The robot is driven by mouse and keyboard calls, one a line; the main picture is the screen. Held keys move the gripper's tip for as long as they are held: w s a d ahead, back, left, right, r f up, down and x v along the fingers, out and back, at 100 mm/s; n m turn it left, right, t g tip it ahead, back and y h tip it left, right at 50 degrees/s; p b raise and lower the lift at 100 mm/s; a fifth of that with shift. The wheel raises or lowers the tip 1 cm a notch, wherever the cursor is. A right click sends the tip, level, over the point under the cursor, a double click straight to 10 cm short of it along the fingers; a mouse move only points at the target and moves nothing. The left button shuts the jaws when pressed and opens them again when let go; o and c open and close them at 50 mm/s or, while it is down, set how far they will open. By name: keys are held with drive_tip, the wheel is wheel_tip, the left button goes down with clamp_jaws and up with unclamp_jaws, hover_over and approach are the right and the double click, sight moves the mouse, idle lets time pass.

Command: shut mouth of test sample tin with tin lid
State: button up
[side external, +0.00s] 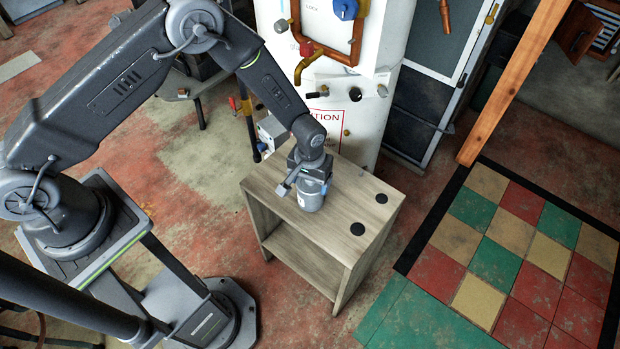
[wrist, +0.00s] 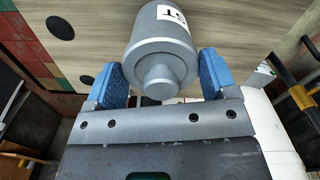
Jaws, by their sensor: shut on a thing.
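The test sample tin (side external: 310,203) is a grey cylinder with a white label. It stands upright on the wooden stand's top and also shows in the wrist view (wrist: 150,22). The grey tin lid (wrist: 158,78), with a round knob, is in line with the tin, over its mouth. My gripper (wrist: 161,82) has its blue fingers on either side of the lid and is shut on it. In the side view my gripper (side external: 313,180) points down right above the tin. The seam between lid and tin is not clear, so I cannot tell whether the lid is fully seated.
The wooden stand (side external: 341,189) has two black discs, one at the right (side external: 381,198) and one nearer the front (side external: 357,229). A white panel (side external: 350,95) with copper pipes and knobs rises close behind. The stand's top is otherwise clear.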

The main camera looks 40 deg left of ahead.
drive_tip(key=shift+f, duration=0.1)
drive_tip(key=shift+f, duration=0.15)
drive_tip(key=o, duration=0.9)
drive_tip(key=shift+o, duration=0.2)
wheel_tip(320, 180, up, 18)
drive_tip(key=s+a+r+m+t, duration=0.1)
drive_tip(key=s+a+r, duration=0.2)
drive_tip(key=r, duration=0.5)
drive_tip(key=s+a+r+t, duration=0.1)
drive_tip(key=s+a+r, duration=0.3)
drive_tip(key=r, duration=0.4)
drive_tip(key=s+a+r+m+t, duration=0.1)
drive_tip(key=s+a+r, duration=0.1)
drive_tip(key=s, duration=0.5)
drive_tip(key=s+a+r+m+t, duration=0.1)
drive_tip(key=s+a+r+t, duration=0.1)
drive_tip(key=s, duration=0.6)
wheel_tip(320, 180, up, 2)
drive_tip(key=shift+a+r+t, duration=0.1)
drive_tip(key=shift+a+t, duration=0.2)
drive_tip(key=shift+a, duration=0.3)
